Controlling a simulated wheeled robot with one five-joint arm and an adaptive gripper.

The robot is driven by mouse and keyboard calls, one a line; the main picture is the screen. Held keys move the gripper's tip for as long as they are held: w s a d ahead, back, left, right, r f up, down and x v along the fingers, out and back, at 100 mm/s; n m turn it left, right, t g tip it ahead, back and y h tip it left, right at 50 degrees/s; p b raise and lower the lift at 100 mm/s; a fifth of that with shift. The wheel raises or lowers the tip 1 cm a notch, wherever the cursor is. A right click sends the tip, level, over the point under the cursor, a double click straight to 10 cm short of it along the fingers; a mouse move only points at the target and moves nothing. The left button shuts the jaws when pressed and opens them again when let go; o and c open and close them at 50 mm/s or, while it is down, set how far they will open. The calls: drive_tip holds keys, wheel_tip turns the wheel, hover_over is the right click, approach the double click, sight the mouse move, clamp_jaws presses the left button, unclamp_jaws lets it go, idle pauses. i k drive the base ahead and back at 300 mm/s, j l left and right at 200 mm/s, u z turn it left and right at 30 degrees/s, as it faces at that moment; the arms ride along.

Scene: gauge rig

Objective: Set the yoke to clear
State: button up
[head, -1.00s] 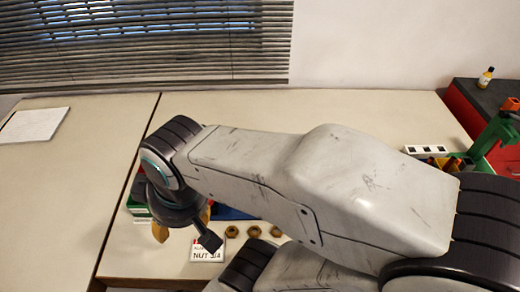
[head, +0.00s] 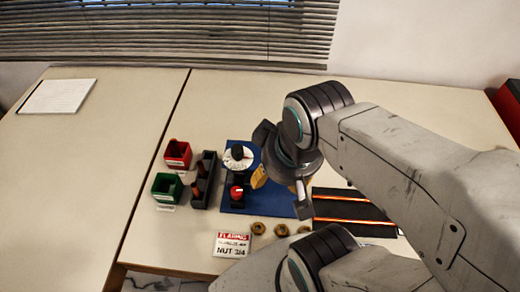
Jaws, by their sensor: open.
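A blue board (head: 276,207) lies on the table and carries a white dial (head: 229,163) with a black knob on it. A red-topped part (head: 237,191) on a black base stands on the board in front of the dial. I cannot tell for sure which part is the yoke, and no "clear" mark is readable. My gripper (head: 279,184) points down over the right part of the board, right of the dial and the red-topped part. It is open, with yellowish fingertips apart and nothing seen between them. My wrist and gripper hide the board's right part.
Left of the board are a red bin (head: 177,153), a green bin (head: 166,187) and a dark rack (head: 204,180). In front are a label card (head: 232,244) and brass nuts (head: 258,228). A black panel with orange strips (head: 350,212) lies right. The left table is mostly clear.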

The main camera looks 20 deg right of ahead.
sight(251, 151)
drive_tip(key=j+u, duration=0.25)
drive_tip(key=u, duration=0.2)
drive_tip(key=i+j+u, duration=0.1)
drive_tip(key=j+u, duration=0.15)
drive_tip(key=u, duration=0.2)
drive_tip(key=i+j+u, duration=0.1)
drive_tip(key=u, duration=0.35)
drive_tip(key=j, duration=0.1)
